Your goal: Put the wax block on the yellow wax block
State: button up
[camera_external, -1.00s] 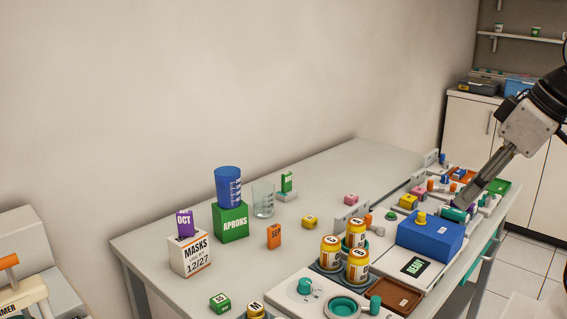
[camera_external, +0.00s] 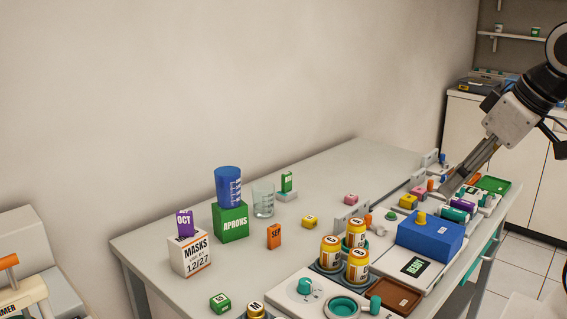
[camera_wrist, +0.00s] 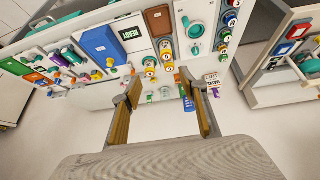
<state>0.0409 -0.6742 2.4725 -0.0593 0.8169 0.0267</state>
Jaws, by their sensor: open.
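Small blocks that may be the wax blocks lie on the long grey table in the external view. A yellow block (camera_external: 408,202) and a pink block (camera_external: 418,192) sit close together behind the blue box. I cannot tell from labels which are wax. My gripper (camera_external: 447,194) is open and empty above the far right part of the table, to the right of the near pink block. In the wrist view, its two fingers (camera_wrist: 160,90) stand wide apart with nothing held.
The blue box (camera_external: 430,236) with a yellow knob stands in front of the yellow block. Amber jars (camera_external: 357,264), a brown tray (camera_external: 396,297) and a green tray (camera_external: 494,184) occupy the table's right side. A teal piece (camera_external: 454,214) lies near my gripper. The table's back middle is clear.

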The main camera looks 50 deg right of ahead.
jog(key=w+d+f+t+h, duration=0.3)
jog(key=w+d, duration=1.8)
jog(key=w, duration=0.3)
jog(key=w+d+f, duration=0.5)
jog(key=d+f, duration=0.1)
jog(key=t+y, duration=0.2)
jog(key=y, duration=0.1)
send_near(351, 199)
jog(key=s+d+r, duration=0.2)
jog(key=r, duration=0.1)
jog(key=shift+r, duration=0.1)
jog(key=shift+d+f+y, duration=0.1)
jog(key=shift+f+y, duration=0.3)
jog(key=shift+f, duration=0.3)
jog(key=shift+x, duration=2.95)
jog(key=shift+w, duration=0.1)
